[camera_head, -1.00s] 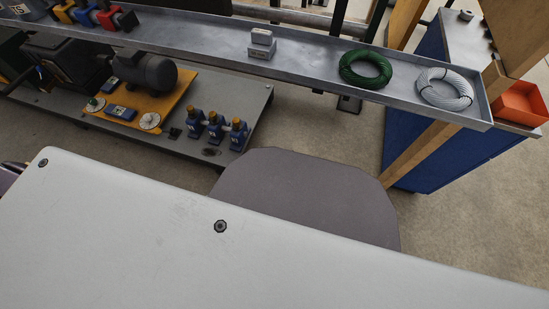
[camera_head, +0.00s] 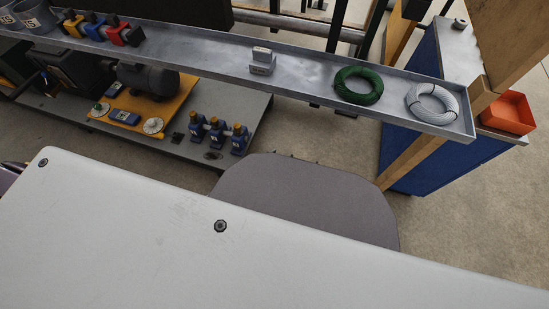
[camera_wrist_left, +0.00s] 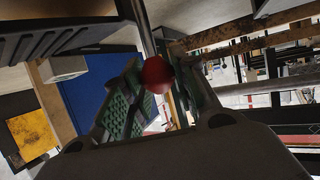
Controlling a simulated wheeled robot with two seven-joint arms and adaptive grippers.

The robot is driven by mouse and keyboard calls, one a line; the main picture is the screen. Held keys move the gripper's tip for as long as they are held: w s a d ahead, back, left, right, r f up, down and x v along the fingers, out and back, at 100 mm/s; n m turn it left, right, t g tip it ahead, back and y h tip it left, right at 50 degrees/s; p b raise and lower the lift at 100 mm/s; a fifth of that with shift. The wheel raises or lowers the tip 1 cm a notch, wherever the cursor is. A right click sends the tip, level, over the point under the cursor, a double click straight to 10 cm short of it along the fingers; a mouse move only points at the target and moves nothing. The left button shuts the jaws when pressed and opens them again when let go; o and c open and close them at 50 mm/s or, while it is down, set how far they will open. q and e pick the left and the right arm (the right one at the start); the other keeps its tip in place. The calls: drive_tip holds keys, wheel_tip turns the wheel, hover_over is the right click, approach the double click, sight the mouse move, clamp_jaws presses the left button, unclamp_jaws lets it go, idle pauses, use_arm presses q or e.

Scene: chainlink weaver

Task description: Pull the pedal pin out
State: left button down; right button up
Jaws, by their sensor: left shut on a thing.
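In the left wrist view, the pin shows as a round red knob (camera_wrist_left: 155,75) with a grey metal rod running up from it toward the top edge. My left gripper (camera_wrist_left: 156,66) is shut on it, with a green ribbed pad on the left side and the other finger on the right. Where the far end of the rod sits cannot be made out. The head view shows neither gripper, nor the pin or pedal. My right gripper is in neither view.
In the head view, a long metal tray (camera_head: 300,79) holds a green coil (camera_head: 345,90), a white coil (camera_head: 415,103) and small blocks. A blue cabinet (camera_head: 420,165) with an orange bin (camera_head: 508,112) stands right. Below the tray is a low grey platform (camera_head: 252,118).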

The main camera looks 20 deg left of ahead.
use_arm(q)
drive_tip(key=shift+r, duration=0.15)
drive_tip(key=c, duration=1.2)
unclamp_jaws()
drive_tip(key=shift+s+a, duration=0.1)
drive_tip(key=shift+s, duration=0.1)
drive_tip(key=shift+v, duration=5.85)
